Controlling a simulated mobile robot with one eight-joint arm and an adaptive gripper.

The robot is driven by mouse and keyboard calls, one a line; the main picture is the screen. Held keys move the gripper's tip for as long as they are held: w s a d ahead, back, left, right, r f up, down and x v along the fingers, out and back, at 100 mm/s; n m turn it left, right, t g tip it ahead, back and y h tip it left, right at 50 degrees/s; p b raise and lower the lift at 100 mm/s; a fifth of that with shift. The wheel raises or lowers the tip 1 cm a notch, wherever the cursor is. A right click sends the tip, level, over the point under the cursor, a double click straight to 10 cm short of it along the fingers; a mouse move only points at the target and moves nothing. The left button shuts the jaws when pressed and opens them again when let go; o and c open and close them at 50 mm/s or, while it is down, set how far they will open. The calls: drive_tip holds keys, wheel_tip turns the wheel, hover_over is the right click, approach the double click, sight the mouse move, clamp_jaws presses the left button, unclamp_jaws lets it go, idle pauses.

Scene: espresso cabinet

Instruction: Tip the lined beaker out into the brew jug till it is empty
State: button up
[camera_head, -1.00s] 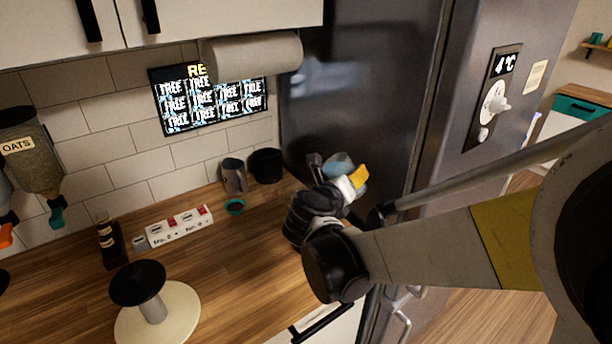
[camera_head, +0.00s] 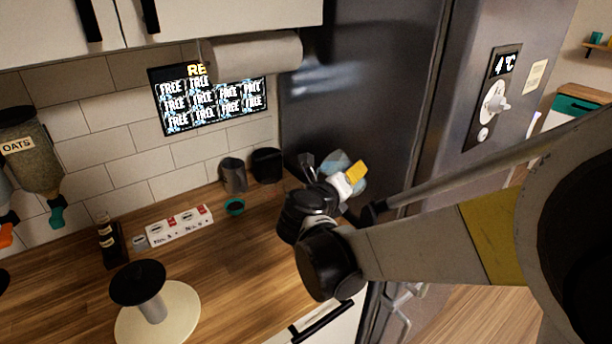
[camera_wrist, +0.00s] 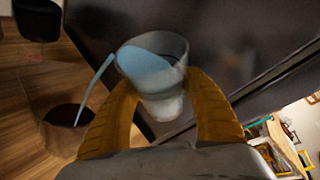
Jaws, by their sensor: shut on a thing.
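The beaker (camera_wrist: 153,62) is clear, with pale blue liquid in it, and is tilted to the left in the wrist view. My gripper (camera_wrist: 165,108) is shut on it with yellow fingers on both sides. A thin pale blue stream runs from its lip down to a dark, open-topped vessel at lower left, seemingly the brew jug (camera_wrist: 62,140). The stream's lower end shows against the opening. In the head view the beaker (camera_head: 338,160) is partly behind my gripper (camera_head: 349,180), beside the fridge. I cannot make out the vessel under it there. Lines on the beaker are not visible.
A labelled white strip (camera_head: 179,227) and a round white stand (camera_head: 160,318) are farther left. The fridge (camera_head: 355,90) is close behind my gripper.

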drive_tip(key=shift+r, duration=0.15)
idle(0.3)
drive_tip(key=shift+f+n+t+h+b, duration=0.15)
drive_tip(key=shift+f+n+h+b, duration=0.15)
drive_tip(key=shift+n+b, duration=0.4)
drive_tip(key=shift+f+n+t+h+b, duration=0.2)
drive_tip(key=shift+n+h+b, duration=0.25)
drive_tip(key=shift+n, duration=0.35)
idle(1.1)
drive_tip(key=shift+r+n+h, duration=0.25)
drive_tip(key=shift+r+n, duration=0.25)
drive_tip(key=shift+n, duration=0.2)
idle(0.7)
drive_tip(key=shift+w+a+r+n+t+h+b, duration=0.15)
drive_tip(key=shift+a+r+n+t+h+b, duration=0.2)
drive_tip(key=shift+a+n, duration=0.45)
idle(0.6)
drive_tip(key=shift+a+f+n+b, duration=0.2)
drive_tip(key=shift+a+n+b, duration=0.1)
drive_tip(key=shift+n+b, duration=0.55)
idle(0.6)
